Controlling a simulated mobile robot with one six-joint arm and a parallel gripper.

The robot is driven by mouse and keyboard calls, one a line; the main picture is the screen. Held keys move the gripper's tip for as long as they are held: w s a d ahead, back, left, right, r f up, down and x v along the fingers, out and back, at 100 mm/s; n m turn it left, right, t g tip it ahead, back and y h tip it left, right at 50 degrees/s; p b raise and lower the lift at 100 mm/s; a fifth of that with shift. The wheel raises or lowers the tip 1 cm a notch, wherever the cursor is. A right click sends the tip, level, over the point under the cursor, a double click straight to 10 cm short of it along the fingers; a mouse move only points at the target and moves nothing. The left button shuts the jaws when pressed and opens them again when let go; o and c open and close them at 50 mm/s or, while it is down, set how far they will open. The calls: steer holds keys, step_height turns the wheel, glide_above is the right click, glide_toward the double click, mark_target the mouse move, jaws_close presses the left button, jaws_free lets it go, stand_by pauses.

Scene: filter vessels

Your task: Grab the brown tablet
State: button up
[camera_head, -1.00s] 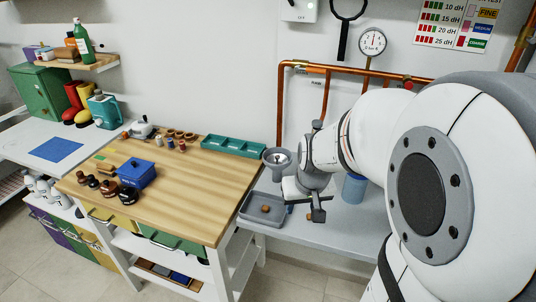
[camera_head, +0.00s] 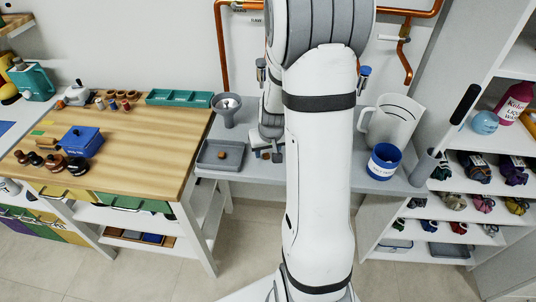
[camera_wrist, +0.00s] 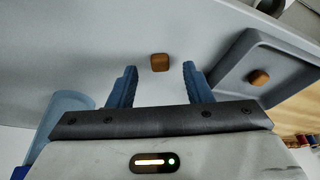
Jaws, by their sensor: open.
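A brown tablet (camera_wrist: 160,62) lies on the grey counter in the wrist view, centred just beyond and between the blue fingers of my gripper (camera_wrist: 160,72). The jaws are open and empty, with a finger to each side of the tablet's line. In the head view the tablet (camera_head: 266,156) shows small beside my gripper (camera_head: 267,152), partly crowded by the fingers. A second brown tablet (camera_wrist: 258,77) lies in a grey tray (camera_wrist: 228,84). That tray (camera_head: 205,163) stands left of my gripper in the head view.
A grey funnel (camera_head: 227,105) stands behind the tray. A blue container (camera_head: 384,160) and white pitcher (camera_head: 392,122) stand on the counter right of my arm. A wooden workbench (camera_head: 130,140) adjoins at left, shelves (camera_head: 470,160) at right. My arm hides the counter's middle.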

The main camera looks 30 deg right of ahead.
steer(key=shift+x, duration=0.75)
jaws_close()
